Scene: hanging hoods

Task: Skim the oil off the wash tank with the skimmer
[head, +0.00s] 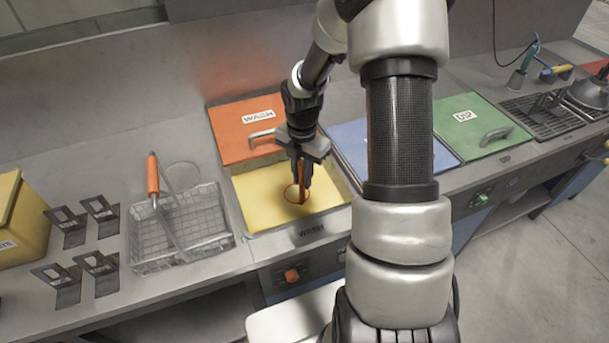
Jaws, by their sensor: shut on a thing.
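The wash tank (259,206) is an open rectangular well labelled WASH, filled with a yellow surface that looks like the oil. My gripper (304,181) points down over the right half of the tank. It is shut on an orange thing, which I take to be the skimmer (301,195). Its ring-shaped orange outline shows low, at or just above the yellow surface; I cannot tell if it touches. The upper part of the skimmer is hidden by the gripper.
An orange WASH lid (228,133) with a handle lies behind the tank. Blue (357,138) and green (465,111) lids are to the right. A wire basket (202,228) with an orange-gripped handle, metal holders (101,212) and a yellow bin (20,225) stand left.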

